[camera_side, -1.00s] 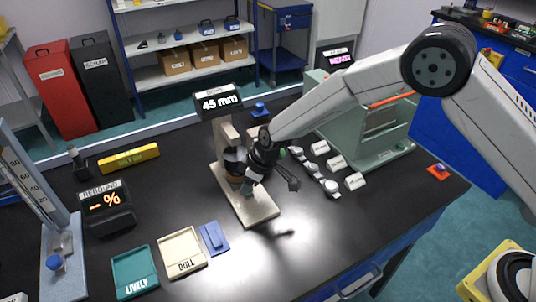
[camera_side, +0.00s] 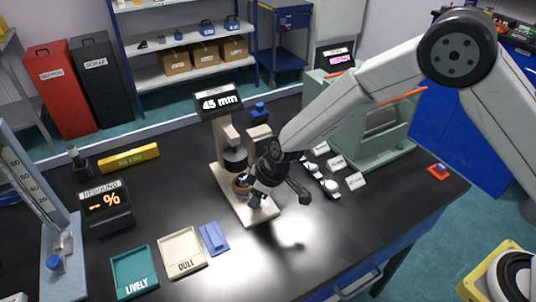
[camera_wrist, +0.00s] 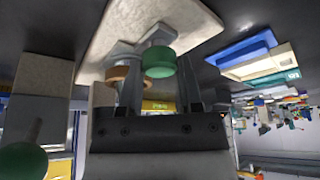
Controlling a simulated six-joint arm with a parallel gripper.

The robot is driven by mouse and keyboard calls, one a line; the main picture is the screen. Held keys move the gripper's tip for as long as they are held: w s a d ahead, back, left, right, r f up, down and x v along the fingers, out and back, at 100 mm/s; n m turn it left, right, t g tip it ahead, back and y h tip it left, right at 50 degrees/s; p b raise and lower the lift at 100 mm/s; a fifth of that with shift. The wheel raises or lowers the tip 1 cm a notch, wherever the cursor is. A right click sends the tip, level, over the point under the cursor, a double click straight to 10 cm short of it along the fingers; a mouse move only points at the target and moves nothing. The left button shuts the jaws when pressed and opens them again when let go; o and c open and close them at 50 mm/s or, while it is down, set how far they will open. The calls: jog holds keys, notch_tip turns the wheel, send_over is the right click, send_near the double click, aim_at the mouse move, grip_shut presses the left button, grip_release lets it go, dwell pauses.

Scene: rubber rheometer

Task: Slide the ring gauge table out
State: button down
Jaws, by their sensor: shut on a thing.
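The ring gauge stands on a pale base plate (camera_side: 228,190) under a display (camera_side: 218,98) reading 45 mm. Its small table, with a copper-brown rim (camera_side: 241,185), sits low, forward of the dark cylinder (camera_side: 235,159) on the column. In the wrist view the brown disc (camera_wrist: 120,75) shows beside a green knob (camera_wrist: 158,62). My gripper (camera_side: 256,200) is low over the front part of the base plate. In the wrist view my gripper (camera_wrist: 160,85) has its fingers either side of the green knob, shut on it. The contact itself is partly hidden.
White-labelled small items (camera_side: 329,187) lie right of the gauge, before a green machine (camera_side: 385,140). Green (camera_side: 134,272) and cream (camera_side: 183,252) trays and a blue block (camera_side: 214,238) lie at front left. Black tabletop is clear in front of the gauge.

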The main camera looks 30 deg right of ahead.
jog(key=shift+s+a, duration=0.1)
jog(key=shift+s, duration=3.5)
jog(key=c, duration=0.5)
grip_release()
jog(key=shift+s, duration=0.1)
jog(key=shift+c, duration=0.2)
jog(key=shift+r, duration=0.45)
jog(key=v, duration=0.7)
jog(key=shift+f, duration=0.1)
